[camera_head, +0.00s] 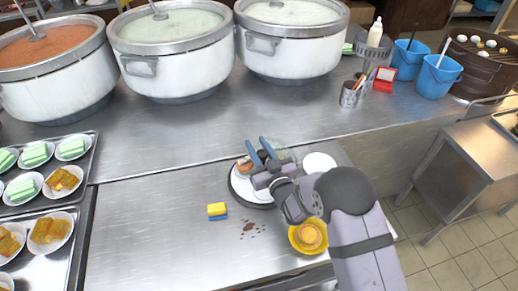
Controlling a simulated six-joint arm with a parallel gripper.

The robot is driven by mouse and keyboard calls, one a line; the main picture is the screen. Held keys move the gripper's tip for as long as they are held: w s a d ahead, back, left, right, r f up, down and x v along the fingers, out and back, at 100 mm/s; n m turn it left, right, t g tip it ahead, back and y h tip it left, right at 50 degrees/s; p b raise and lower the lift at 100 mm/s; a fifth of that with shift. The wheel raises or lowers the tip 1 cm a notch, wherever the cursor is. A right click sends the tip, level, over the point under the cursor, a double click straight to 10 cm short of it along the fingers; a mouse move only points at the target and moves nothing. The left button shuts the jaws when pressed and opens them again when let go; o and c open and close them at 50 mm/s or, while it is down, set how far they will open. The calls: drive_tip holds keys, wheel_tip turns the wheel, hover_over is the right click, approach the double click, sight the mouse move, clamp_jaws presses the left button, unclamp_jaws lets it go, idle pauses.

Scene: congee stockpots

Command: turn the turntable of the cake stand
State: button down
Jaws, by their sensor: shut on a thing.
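The cake stand's turntable (242,189) is a round pale disc with a dark rim, on the steel counter near the middle of the head view. A small brown-orange item (244,165) shows on its left side. My gripper (260,147), with two blue fingers, reaches over the disc from the lower right and is shut on the turntable. The exact contact is too small to make out. My gripper and arm hide much of the disc's right side. A clear, greenish glass-like shape (285,152) shows just behind my gripper.
A yellow-and-blue sponge (217,211) and brown spots (252,229) lie in front of the stand. A white plate (319,163) and a yellow bowl (308,236) are close to my arm. Large stockpots (174,60) line the back; trays of dishes (85,185) stand left.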

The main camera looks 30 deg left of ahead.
sight(265, 159)
drive_tip(key=shift+s+a+n+g+y+b, duration=0.15)
drive_tip(key=shift+n+g+y+b, duration=0.4)
drive_tip(key=shift+g, duration=0.35)
drive_tip(key=c, duration=1.4)
unclamp_jaws()
drive_tip(key=shift+s, duration=0.1)
drive_tip(key=b+v, duration=0.1)
drive_tip(key=v, duration=0.5)
drive_tip(key=shift+b, duration=0.4)
drive_tip(key=shift+s+d, duration=0.3)
drive_tip(key=shift+d, duration=0.3)
